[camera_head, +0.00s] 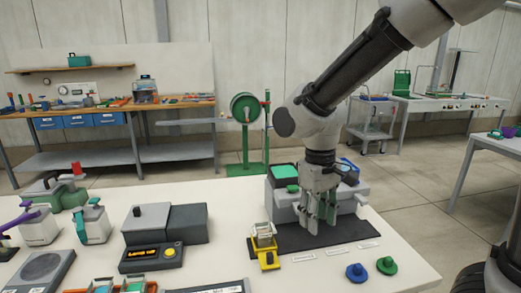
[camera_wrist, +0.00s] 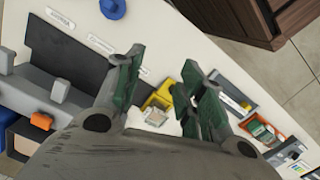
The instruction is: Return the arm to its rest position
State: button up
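My gripper (camera_head: 318,212) hangs fingers down over a dark mat (camera_head: 345,234) at the right part of the white table, in front of a grey device (camera_head: 283,198) with a green top. In the wrist view, the two green-padded fingers of my gripper (camera_wrist: 163,82) stand well apart with nothing between their tips. My arm reaches down from the upper right in the head view.
A blue knob (camera_head: 356,272) and a green knob (camera_head: 386,265) lie at the front right. A dark box device with a yellow button (camera_head: 170,252) stands left, with tools farther left. A green reel (camera_head: 244,107) stands behind the table. Space above the table is mostly clear.

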jog(key=s+d+r+m+t, duration=0.1)
jog(key=s+d+r+m, duration=0.1)
jog(key=d, duration=0.5)
jog(key=s+d+r+m+t, duration=0.2)
jog(key=s+d+r, duration=0.2)
jog(key=d, duration=0.4)
jog(key=s+d+r+m+t, duration=0.2)
jog(key=s+d+r, duration=0.2)
jog(key=d, duration=0.4)
jog(key=shift+r+y, duration=0.3)
jog(key=shift+r, duration=0.55)
